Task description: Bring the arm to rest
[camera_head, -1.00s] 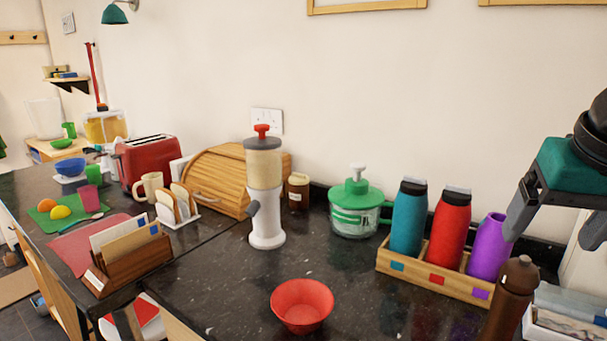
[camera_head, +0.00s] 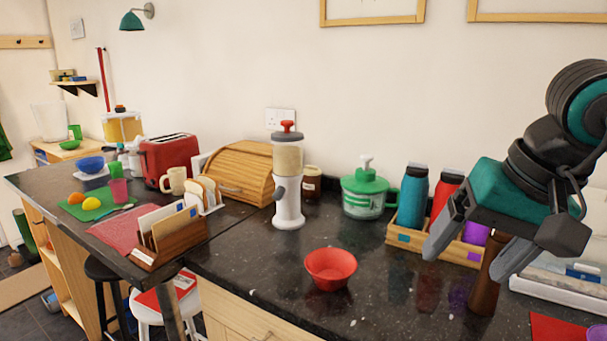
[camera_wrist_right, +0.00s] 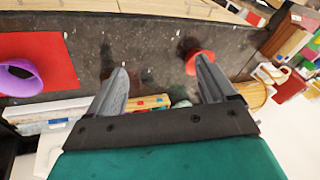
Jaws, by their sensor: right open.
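My right gripper (camera_head: 466,263) hangs at the right of the head view, fingers pointing down and open with nothing between them. It is in front of the wooden bottle rack (camera_head: 397,236) and hides part of it and of its red bottle (camera_head: 443,198) and purple bottle (camera_head: 475,234). A brown bottle (camera_head: 485,285) stands just behind the right finger. In the wrist view the two fingers (camera_wrist_right: 162,68) are spread apart over the dark counter. My left gripper is not in view.
A red bowl (camera_head: 331,268) sits on the black counter, left of my right gripper. A grain dispenser (camera_head: 288,200), green-lidded jar (camera_head: 365,195) and teal bottle (camera_head: 412,197) stand behind. A purple vessel (camera_wrist_right: 20,76) on a red mat (camera_wrist_right: 57,50) shows in the wrist view.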

